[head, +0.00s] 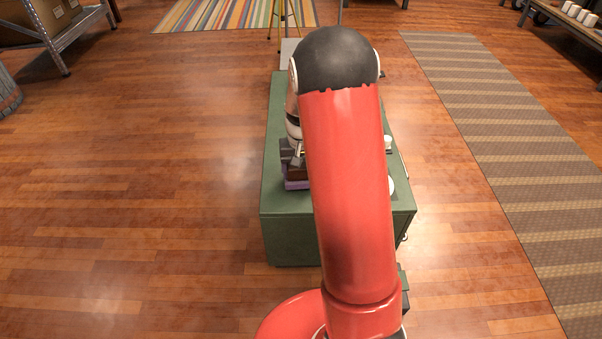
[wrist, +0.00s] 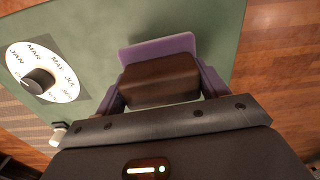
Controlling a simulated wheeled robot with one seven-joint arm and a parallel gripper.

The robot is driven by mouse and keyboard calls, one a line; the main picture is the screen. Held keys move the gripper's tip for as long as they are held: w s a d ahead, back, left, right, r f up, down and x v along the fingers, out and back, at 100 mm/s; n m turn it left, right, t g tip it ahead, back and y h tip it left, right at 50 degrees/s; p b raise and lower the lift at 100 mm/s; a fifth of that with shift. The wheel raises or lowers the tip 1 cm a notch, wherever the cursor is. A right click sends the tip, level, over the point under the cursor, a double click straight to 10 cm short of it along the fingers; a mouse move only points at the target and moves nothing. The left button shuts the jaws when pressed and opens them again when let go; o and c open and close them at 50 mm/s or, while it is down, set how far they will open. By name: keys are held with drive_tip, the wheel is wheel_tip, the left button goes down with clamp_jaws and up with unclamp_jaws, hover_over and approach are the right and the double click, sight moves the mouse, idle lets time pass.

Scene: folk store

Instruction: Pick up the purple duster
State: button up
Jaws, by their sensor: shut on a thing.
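The purple duster has a dark brown block on a purple base (wrist: 160,48). In the wrist view it sits at the middle, between the fingers of my gripper (wrist: 160,84). My gripper is shut on it. In the head view the duster (head: 297,185) shows at the left of my red arm, over the green cabinet top (head: 283,115). My gripper (head: 292,158) is directly above it there, partly hidden by the arm. I cannot tell whether the duster touches the cabinet top.
A white month dial with a dark knob (wrist: 38,80) lies left of the duster. A small white thing (head: 388,142) shows right of my arm. The wooden floor (head: 150,150) left of the cabinet is clear. A striped brown runner (head: 500,130) lies to the right.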

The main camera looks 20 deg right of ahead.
wheel_tip(320, 180, up, 18)
drive_tip(key=shift+p, duration=0.45)
